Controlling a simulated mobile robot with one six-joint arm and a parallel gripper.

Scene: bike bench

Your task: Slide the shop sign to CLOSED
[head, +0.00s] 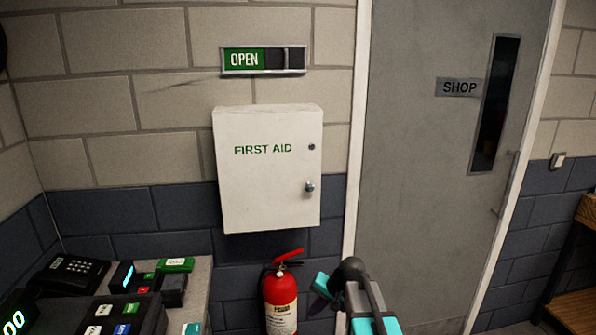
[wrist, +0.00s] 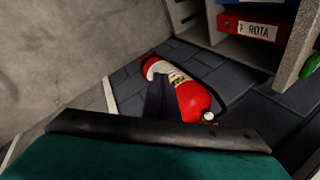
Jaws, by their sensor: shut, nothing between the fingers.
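The shop sign (head: 243,60) is a narrow framed slider on the block wall, above the first aid cabinet. It reads OPEN in white on green at its left. Its right part is dark, with a light-edged upright slider piece (head: 287,59) near the right end. The word CLOSED does not show. My gripper (wrist: 160,82) is shut and empty in the wrist view, its dark fingers in front of the fire extinguisher. In the head view my arm is low, well below and right of the sign; the fingertips cannot be made out there.
The white first aid cabinet (head: 267,170) juts from the wall under the sign. The red fire extinguisher (head: 281,297) stands below it. A counter with a phone (head: 70,272) and card devices is at lower left. A grey door (head: 430,170) marked SHOP is right. Wall around the sign is clear.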

